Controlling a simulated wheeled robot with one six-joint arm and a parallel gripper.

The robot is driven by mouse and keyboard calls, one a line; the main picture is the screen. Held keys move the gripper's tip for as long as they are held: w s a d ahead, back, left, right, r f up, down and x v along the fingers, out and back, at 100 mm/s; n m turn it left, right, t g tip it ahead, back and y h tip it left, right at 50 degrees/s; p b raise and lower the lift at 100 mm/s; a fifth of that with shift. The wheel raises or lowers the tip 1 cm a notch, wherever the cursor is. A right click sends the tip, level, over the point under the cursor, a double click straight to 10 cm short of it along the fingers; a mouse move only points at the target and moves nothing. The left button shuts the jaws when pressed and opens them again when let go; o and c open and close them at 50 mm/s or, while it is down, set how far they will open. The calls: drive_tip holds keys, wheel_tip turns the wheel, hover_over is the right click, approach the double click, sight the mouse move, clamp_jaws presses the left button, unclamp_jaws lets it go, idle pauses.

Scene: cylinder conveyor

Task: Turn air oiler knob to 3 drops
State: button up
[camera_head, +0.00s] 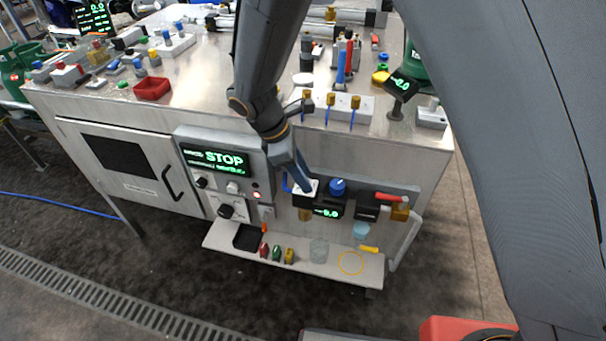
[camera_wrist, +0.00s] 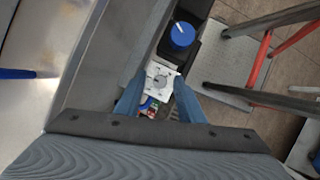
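A white square plate with a small grey round dial (camera_wrist: 163,77) shows between my fingertips in the wrist view. In the head view the white plate (camera_head: 311,184) is partly hidden by my gripper (camera_head: 302,183). My gripper is open, with one blue-grey finger on each side of the plate; it also shows in the wrist view (camera_wrist: 159,82). I cannot tell whether the fingers touch it. A blue knob (camera_head: 338,186) with a white mark stands just right of it and shows above it in the wrist view (camera_wrist: 182,35). I cannot read the dial's scale. Which one is the oiler knob is unclear.
A green display (camera_head: 327,210) sits below the knobs. A panel reading STOP (camera_head: 215,159) is to the left. A red-handled valve (camera_head: 390,197) is to the right. A shelf (camera_head: 300,262) below holds small coloured items and a glass. Brass fittings (camera_head: 331,100) stand on the bench edge above.

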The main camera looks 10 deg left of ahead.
drive_tip(key=b+v, duration=0.1)
drive_tip(key=v, duration=0.6)
drive_tip(key=shift+r, duration=0.35)
drive_tip(key=shift+a, duration=0.15)
